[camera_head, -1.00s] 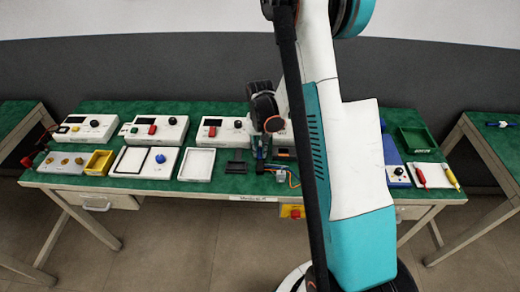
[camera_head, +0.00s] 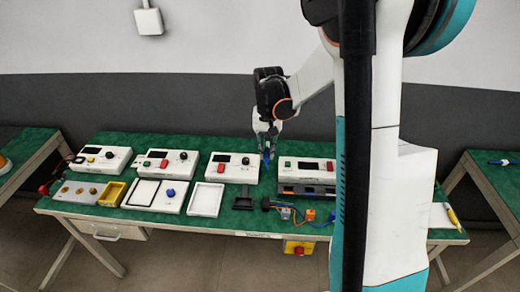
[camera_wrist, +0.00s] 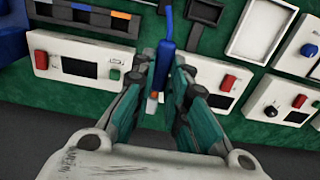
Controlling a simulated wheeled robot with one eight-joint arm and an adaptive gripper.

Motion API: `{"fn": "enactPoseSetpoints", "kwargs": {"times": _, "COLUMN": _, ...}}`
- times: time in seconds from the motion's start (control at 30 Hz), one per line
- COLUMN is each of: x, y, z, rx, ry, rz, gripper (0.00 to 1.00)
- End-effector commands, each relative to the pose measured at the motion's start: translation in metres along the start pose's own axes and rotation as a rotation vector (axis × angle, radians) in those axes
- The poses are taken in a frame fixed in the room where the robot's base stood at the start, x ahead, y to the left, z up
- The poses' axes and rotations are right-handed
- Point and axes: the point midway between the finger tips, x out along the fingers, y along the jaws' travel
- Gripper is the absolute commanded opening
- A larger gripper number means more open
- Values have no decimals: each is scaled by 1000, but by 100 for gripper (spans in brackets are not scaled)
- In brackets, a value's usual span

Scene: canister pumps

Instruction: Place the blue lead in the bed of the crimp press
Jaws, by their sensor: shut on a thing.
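My gripper (camera_head: 266,147) points down above the back part of the green bench, in front of the grey wall band. It is shut on the blue lead (camera_head: 267,160), which hangs between the fingertips. In the wrist view, the blue lead (camera_wrist: 166,58) stands out between the fingers of my gripper (camera_wrist: 163,84), with a thin blue wire at one end and a small orange-red tip at the other. I cannot tell for certain which fixture is the crimp press. A small black fixture (camera_head: 244,198) stands near the front edge, below and left of my gripper.
White control boxes (camera_head: 235,168) line the bench, one (camera_head: 306,168) right of my gripper with a dark rack before it. My arm hides the bench's right part.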

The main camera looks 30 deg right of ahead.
Motion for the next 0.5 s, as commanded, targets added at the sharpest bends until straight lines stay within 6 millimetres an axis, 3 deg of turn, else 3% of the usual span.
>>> {"fn": "enactPoseSetpoints", "kwargs": {"times": 0.17, "x": 11, "y": -27, "z": 17, "rx": -108, "ry": 0, "rz": 0, "gripper": 0}}
{"fn": "enactPoseSetpoints", "kwargs": {"times": 0.33, "x": 43, "y": -72, "z": 54, "rx": -319, "ry": 0, "rz": 0, "gripper": 0}}
{"fn": "enactPoseSetpoints", "kwargs": {"times": 0.5, "x": 67, "y": -104, "z": 88, "rx": -498, "ry": 0, "rz": 0, "gripper": 0}}
